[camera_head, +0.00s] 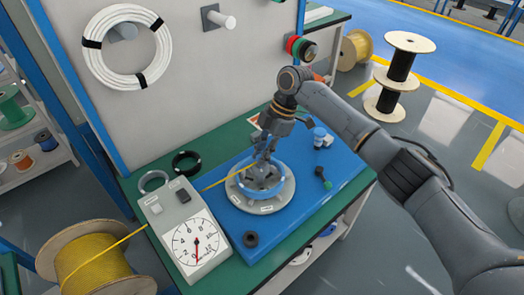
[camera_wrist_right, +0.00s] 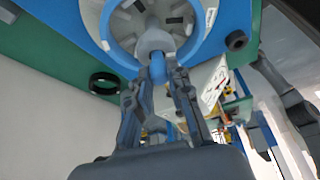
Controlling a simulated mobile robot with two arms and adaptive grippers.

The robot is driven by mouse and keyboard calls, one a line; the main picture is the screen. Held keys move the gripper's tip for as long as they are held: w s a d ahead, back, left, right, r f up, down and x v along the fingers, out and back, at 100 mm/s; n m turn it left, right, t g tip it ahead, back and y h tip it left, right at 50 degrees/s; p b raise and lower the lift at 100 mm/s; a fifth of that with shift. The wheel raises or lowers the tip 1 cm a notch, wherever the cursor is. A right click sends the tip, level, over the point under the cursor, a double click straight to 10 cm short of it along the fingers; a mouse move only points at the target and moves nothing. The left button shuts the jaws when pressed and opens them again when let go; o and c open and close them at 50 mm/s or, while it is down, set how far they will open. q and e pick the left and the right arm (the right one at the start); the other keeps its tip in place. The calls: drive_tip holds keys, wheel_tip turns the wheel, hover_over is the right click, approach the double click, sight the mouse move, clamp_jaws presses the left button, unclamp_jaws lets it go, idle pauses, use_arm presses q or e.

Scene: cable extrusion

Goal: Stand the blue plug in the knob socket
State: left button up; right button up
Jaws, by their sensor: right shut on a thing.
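My right gripper (camera_head: 264,160) reaches down over a round grey device (camera_head: 286,197) with a blue ring (camera_head: 262,188), on a blue board. In the right wrist view the fingers (camera_wrist_right: 165,82) are shut on a rounded blue piece (camera_wrist_right: 158,68), which looks like the blue plug. A grey hub (camera_wrist_right: 154,40) is just beyond it, inside the ring. The blue piece seems to meet the hub, but I cannot tell whether it is seated. Fingers hide its lower part. I cannot identify the knob socket for sure. My left gripper is not in view.
A dial gauge box (camera_head: 198,243) stands left of the device, and a yellow cable (camera_head: 228,174) runs to it.

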drive_tip(key=shift+f, duration=0.5)
idle(0.7)
drive_tip(key=o, duration=0.9)
drive_tip(key=shift+o, duration=0.2)
wheel_tip(320, 180, up, 8)
drive_tip(key=p, duration=0.6)
drive_tip(key=shift+r+p, duration=0.1)
drive_tip(key=shift+p, duration=0.3)
